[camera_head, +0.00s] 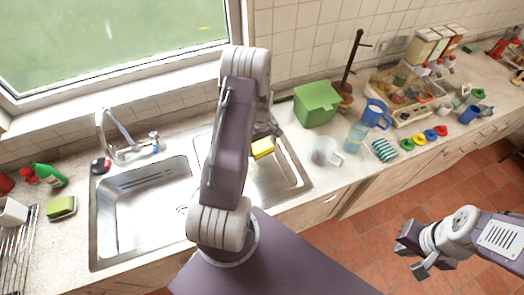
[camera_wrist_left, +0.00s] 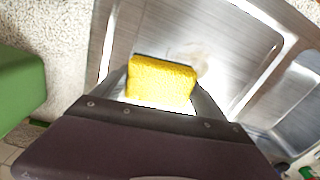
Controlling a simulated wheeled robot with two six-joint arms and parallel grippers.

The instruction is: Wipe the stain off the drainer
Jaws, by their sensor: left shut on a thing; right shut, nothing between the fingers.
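The metal drainer (camera_head: 290,182) is the shallow ribbed panel right of the sink bowl; it fills much of the left wrist view (camera_wrist_left: 245,40). My left gripper (camera_wrist_left: 160,88) is shut on a yellow sponge (camera_wrist_left: 162,76), over the drainer. The sponge also shows in the head view (camera_head: 262,148), partly behind my left arm. A faint brownish stain (camera_wrist_left: 196,58) shows on the drainer just beyond the sponge in the wrist view. I cannot tell whether the sponge touches the drainer. My right gripper (camera_head: 411,259) is shut and empty, over the floor at right.
A green box (camera_head: 316,104) stands behind and right of the drainer. A clear mug (camera_head: 326,152) stands close to its right edge. The tap (camera_head: 122,135) is behind the sink bowl (camera_head: 150,205). A green sponge (camera_head: 62,207) lies left of the sink.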

